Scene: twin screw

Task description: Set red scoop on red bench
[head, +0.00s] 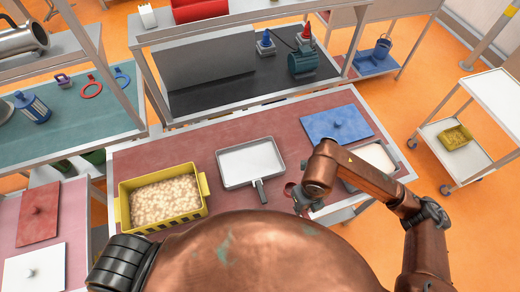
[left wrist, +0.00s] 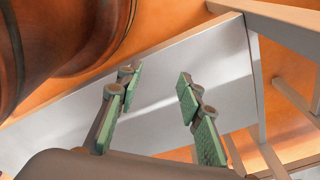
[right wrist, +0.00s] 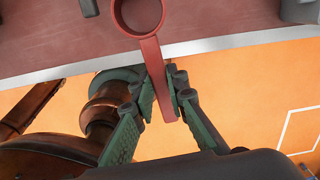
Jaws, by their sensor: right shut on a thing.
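The red scoop (right wrist: 139,14) shows in the right wrist view, with its round cup at the top and its handle pointing down. My right gripper (right wrist: 164,88) is shut on the handle. The cup is over the front edge of the red bench (right wrist: 60,42); I cannot tell whether it touches. In the head view the red bench (head: 283,123) spans the middle, and the right gripper (head: 303,203) is at its front edge, the scoop partly hidden. My left gripper (left wrist: 154,88) is open and empty in the left wrist view, beside a pale panel.
On the red bench are a yellow bin (head: 123,206) of pale pieces, a white pan (head: 250,163), a blue lidded plate (head: 337,124) and a white-filled tray (head: 378,158). A bare strip lies in front of the pan. A dark bench (head: 215,97) stands behind.

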